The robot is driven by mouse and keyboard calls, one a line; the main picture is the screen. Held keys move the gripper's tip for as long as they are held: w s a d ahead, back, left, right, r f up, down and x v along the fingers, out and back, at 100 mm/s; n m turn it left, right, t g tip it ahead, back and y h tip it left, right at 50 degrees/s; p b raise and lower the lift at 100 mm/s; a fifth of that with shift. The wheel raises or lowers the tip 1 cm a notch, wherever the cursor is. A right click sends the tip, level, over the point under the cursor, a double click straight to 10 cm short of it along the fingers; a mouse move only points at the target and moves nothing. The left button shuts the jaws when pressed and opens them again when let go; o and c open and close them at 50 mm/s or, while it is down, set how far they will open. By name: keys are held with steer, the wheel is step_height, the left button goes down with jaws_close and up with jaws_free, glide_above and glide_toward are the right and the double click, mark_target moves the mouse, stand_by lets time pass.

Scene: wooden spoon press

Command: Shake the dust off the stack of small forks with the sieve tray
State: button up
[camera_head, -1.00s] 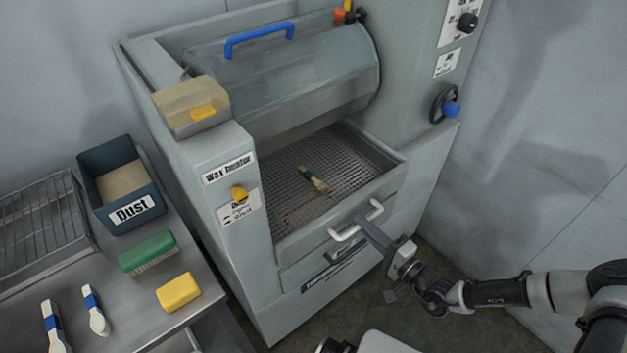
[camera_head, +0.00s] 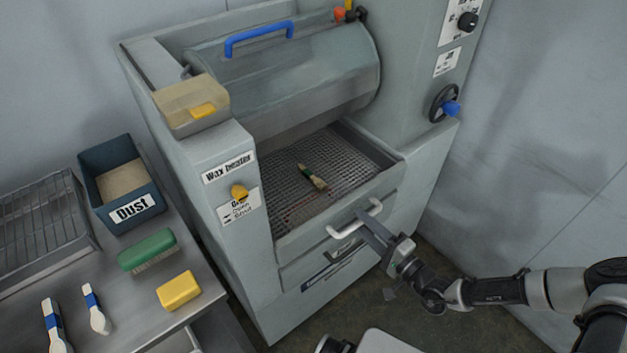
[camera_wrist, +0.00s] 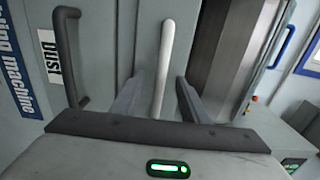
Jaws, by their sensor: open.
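A small bundle with a green band (camera_head: 312,177), apparently the stack of small forks, lies on the mesh. The tray's white handle (camera_head: 347,230) is on its front; it also shows in the wrist view (camera_wrist: 166,55). My gripper (camera_head: 367,226) is at the handle's right part. In the wrist view my gripper (camera_wrist: 157,92) is open, with the handle between its two fingers and gaps visible. Contact cannot be told.
A dark-handled dust drawer (camera_wrist: 68,60) is just below the tray. On the left table are a blue Dust bin (camera_head: 122,188), green brush (camera_head: 147,250), yellow block (camera_head: 178,292), wire rack (camera_head: 40,225) and blue-banded utensils (camera_head: 96,310). Walls stand behind and right.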

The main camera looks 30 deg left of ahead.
steer(key=p+v, duration=0.1)
steer(key=v, duration=0.6)
steer(key=shift+p, duration=0.4)
stand_by(0.3)
steer(key=s+d+r+n+h+p, duration=0.1)
steer(key=s+d+r+h+p, duration=0.2)
steer(key=r, duration=1.4)
steer(key=s+d+r+n+h+p, duration=0.2)
steer(key=s+d+r+h+p, duration=0.2)
steer(key=s+d+r+h, duration=0.3)
steer(key=s+d+r+n+g+h+p, duration=0.1)
steer(key=s+d+r+h+p, duration=0.2)
steer(key=d+r, duration=0.9)
step_height(320, 180, up, 15)
steer(key=s+h, duration=0.2)
steer(key=h, duration=0.1)
steer(key=shift+s+d+h, duration=0.2)
steer(key=shift+d+h, duration=0.1)
